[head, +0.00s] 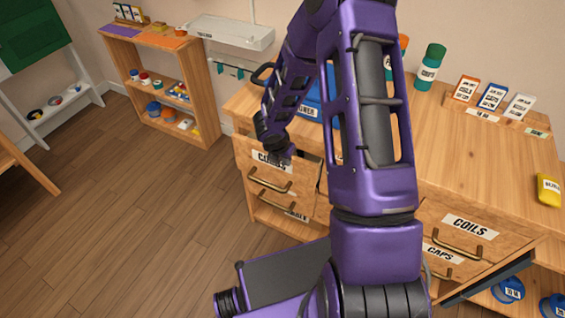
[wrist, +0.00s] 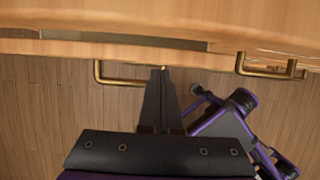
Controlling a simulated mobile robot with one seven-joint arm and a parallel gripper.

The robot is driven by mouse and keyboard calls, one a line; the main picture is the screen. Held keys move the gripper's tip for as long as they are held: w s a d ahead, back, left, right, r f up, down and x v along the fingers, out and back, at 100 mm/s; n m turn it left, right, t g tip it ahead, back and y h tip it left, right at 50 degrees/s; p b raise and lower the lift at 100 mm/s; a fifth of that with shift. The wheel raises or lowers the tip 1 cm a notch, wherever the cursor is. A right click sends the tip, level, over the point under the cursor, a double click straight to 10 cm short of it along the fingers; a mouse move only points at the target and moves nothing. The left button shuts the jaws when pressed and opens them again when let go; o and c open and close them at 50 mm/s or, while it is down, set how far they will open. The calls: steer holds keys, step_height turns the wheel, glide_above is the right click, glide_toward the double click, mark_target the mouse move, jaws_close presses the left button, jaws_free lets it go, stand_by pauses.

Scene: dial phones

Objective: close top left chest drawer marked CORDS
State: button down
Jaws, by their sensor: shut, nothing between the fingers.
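The CORDS drawer (head: 246,162) is at the top left of the wooden chest in the head view. Its label (head: 262,156) is partly hidden by my gripper. A dark gap behind its front suggests it stands a little open. Its brass handle (head: 268,184) is below the label. My gripper (head: 286,160) is shut and empty at the upper right part of the drawer front. In the wrist view, my fingertips (wrist: 162,70) are at the wooden drawer front, right of a brass handle (wrist: 120,80); I cannot tell whether they touch.
COILS (head: 470,227) and CAPS (head: 441,255) drawers are on the chest's right side. A blue box (head: 309,103), a green-capped bottle (head: 430,68) and label cards (head: 492,97) stand on top. Open floor (head: 130,215) lies left. My arm hides the chest's middle.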

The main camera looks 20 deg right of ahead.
steer(key=shift+w+d+p, duration=0.45)
steer(key=shift+w+d, duration=0.5)
steer(key=shift+a, duration=0.1)
